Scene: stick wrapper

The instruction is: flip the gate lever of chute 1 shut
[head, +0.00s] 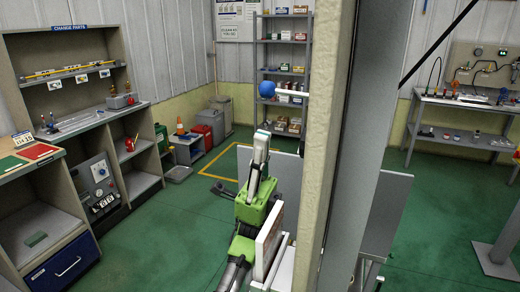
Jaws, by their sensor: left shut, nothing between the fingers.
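A lever with a blue ball knob (267,88) and a pale rod sticks out to the left from the edge of the tall beige panel (338,130). It looks like the gate lever, but no chute number shows and the chute itself is hidden. The rod lies about level. My left gripper (262,136) points upward below the knob, with its fingers together and nothing held. It appears apart from the lever; the depth between them is hard to tell. My right gripper is not in view.
The beige panel and a grey upright (385,140) block much of the middle. A pale box-like part (270,238) stands close to the right of my left arm. Shelves (284,60), a workbench (460,105) and a cabinet (75,120) stand farther off. Green floor lies open at left.

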